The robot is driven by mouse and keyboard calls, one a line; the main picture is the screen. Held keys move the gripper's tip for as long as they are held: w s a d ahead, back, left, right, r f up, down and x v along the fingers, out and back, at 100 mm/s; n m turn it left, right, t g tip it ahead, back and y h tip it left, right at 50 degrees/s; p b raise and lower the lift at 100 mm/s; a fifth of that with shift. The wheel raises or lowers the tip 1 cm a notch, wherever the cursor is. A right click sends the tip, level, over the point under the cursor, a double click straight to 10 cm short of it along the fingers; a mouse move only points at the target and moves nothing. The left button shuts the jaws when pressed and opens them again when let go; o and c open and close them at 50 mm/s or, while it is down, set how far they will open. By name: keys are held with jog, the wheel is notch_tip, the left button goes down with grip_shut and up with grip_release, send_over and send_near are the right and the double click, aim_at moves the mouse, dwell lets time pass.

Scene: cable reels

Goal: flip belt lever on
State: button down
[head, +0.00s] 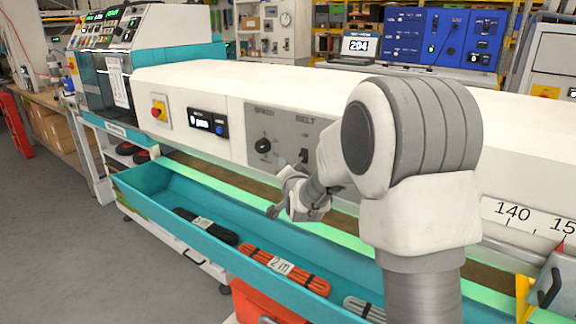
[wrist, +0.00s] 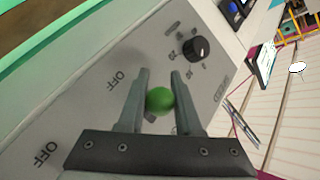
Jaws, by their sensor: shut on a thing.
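In the wrist view, a round green lever knob (wrist: 160,100) sits between the two fingers of my gripper (wrist: 160,73). The fingers are shut on it, and the right finger lies close against it. The lever's stem and base are mostly hidden, so I cannot tell which way it is thrown. An OFF label (wrist: 113,80) is on the panel left of the fingers. In the head view, the grey control panel (head: 278,130) carries the words SPEED and BELT. My arm hides its right part, and my gripper's grasp is not clear there.
A black speed knob (wrist: 198,49) stands beside the gripper; it also shows in the head view (head: 263,145). A red stop button (head: 158,111) is farther left. Below the panel, a teal trough (head: 160,195) holds black and orange cable coils (head: 283,268).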

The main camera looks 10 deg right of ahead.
notch_tip(320, 180, up, 4)
jog(key=m+g+p, duration=0.1)
jog(key=p, duration=0.2)
jog(key=m+g+y+p, duration=0.1)
jog(key=g+p, duration=0.1)
jog(key=p, duration=0.1)
jog(key=m+g+y+p, duration=0.1)
jog(key=g+p, duration=0.1)
jog(key=p, duration=0.2)
jog(key=shift+s+f+m, duration=0.1)
jog(key=shift+f+m, duration=0.15)
jog(key=shift+m, duration=0.15)
jog(key=shift+a+y+p, duration=0.1)
jog(key=shift+y+p, duration=0.2)
jog(key=shift+p, duration=0.05)
jog(key=c, duration=0.9)
grip_release()
jog(key=shift+o, duration=0.2)
